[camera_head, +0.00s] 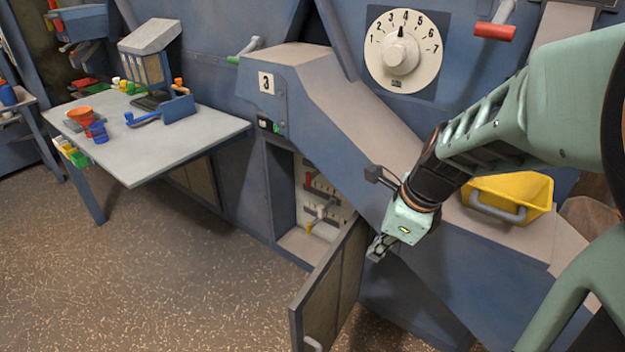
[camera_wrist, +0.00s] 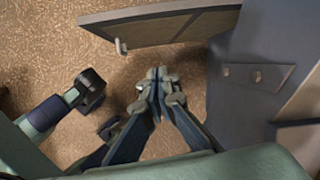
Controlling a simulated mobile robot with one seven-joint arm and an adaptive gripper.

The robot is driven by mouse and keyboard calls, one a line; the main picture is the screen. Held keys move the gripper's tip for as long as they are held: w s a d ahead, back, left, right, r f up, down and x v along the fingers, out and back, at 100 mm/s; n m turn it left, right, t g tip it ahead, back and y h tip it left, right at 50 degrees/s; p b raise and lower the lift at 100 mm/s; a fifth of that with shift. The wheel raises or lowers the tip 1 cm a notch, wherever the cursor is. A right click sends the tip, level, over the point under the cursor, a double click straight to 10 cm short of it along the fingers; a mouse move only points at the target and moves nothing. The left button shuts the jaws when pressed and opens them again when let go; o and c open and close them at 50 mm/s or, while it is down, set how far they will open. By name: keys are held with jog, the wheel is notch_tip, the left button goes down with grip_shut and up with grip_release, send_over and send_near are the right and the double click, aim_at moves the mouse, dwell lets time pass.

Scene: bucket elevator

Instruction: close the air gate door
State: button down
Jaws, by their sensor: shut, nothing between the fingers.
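The air gate door (camera_head: 333,280) is a dark-framed panel standing wide open, swung out from the right edge of a low cabinet opening (camera_head: 290,215). A small light handle (camera_head: 312,344) shows near its free end. In the wrist view the door (camera_wrist: 165,27) crosses the top, with its handle (camera_wrist: 121,46) at the left end. My gripper (camera_head: 377,248) is close to the door's right side, opposite the cabinet opening. In the wrist view my gripper (camera_wrist: 161,74) has its fingertips together and empty, with a visible gap to the door.
Inside the opening is a light panel with small levers (camera_head: 322,195). A sloping blue housing (camera_head: 350,120) lies above, with a yellow bin (camera_head: 508,197) at right. A grey table (camera_head: 150,150) with small coloured items stands at left. The speckled floor (camera_head: 150,270) is clear.

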jog(key=w+a+f+m+y+b, duration=0.1)
jog(key=a+f+b, duration=0.5)
jog(key=a+f, duration=0.3)
jog(key=shift+w+a+f+g, duration=0.3)
jog(key=shift+w+f, duration=0.05)
jog(key=shift+f, duration=0.9)
